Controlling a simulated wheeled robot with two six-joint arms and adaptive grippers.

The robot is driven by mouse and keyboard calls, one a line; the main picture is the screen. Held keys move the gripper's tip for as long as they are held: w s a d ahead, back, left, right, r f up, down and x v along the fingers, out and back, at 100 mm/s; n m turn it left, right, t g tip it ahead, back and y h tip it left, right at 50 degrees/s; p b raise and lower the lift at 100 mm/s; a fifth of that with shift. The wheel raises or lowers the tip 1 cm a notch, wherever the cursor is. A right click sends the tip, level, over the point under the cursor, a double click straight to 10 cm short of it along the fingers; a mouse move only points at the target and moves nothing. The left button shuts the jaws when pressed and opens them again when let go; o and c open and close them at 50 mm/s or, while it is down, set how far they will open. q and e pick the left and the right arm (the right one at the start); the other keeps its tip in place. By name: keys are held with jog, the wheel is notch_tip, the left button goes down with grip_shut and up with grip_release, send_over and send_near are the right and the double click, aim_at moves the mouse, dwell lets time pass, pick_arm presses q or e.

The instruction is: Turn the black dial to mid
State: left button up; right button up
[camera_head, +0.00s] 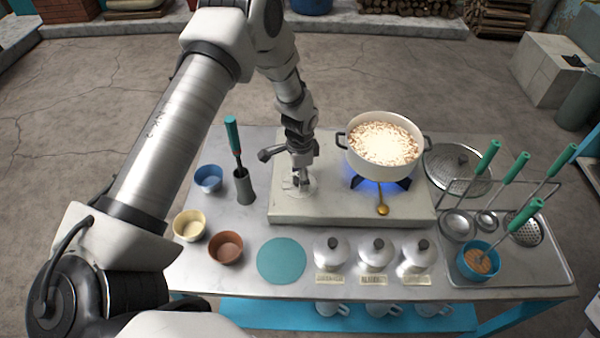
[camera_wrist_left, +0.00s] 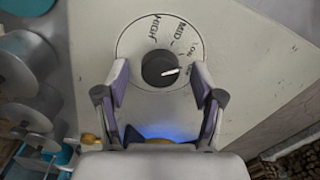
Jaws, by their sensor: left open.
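The black dial (camera_wrist_left: 160,68) sits on a round white plate (camera_wrist_left: 128,40) marked HIGH, MID, LOW and a last label partly hidden by a finger. Its white pointer points right, below LOW, towards that last label. My left gripper (camera_wrist_left: 160,70) is open, with one finger on each side of the dial and a gap to it on both sides. In the head view my left gripper (camera_head: 300,182) points down over the left part of the stove top (camera_head: 330,208) and hides the dial. My right gripper is not in view.
A white pot (camera_head: 383,140) of pale bubbling food stands over a blue flame (camera_head: 365,183), right of my gripper. A grey holder (camera_head: 244,187) with a green-handled tool stands to the left. Bowls, lidded canisters and a ladle rack surround the stove.

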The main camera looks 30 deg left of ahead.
pick_arm(q)
jog(key=shift+f, duration=0.1)
jog(key=c, duration=1.2)
jog(key=shift+o, duration=0.2)
jog(key=shift+n, duration=0.3)
jog(key=n, duration=0.3)
jog(key=shift+p, duration=0.3)
jog(key=shift+n+p, duration=0.4)
jog(key=shift+n, duration=1.7)
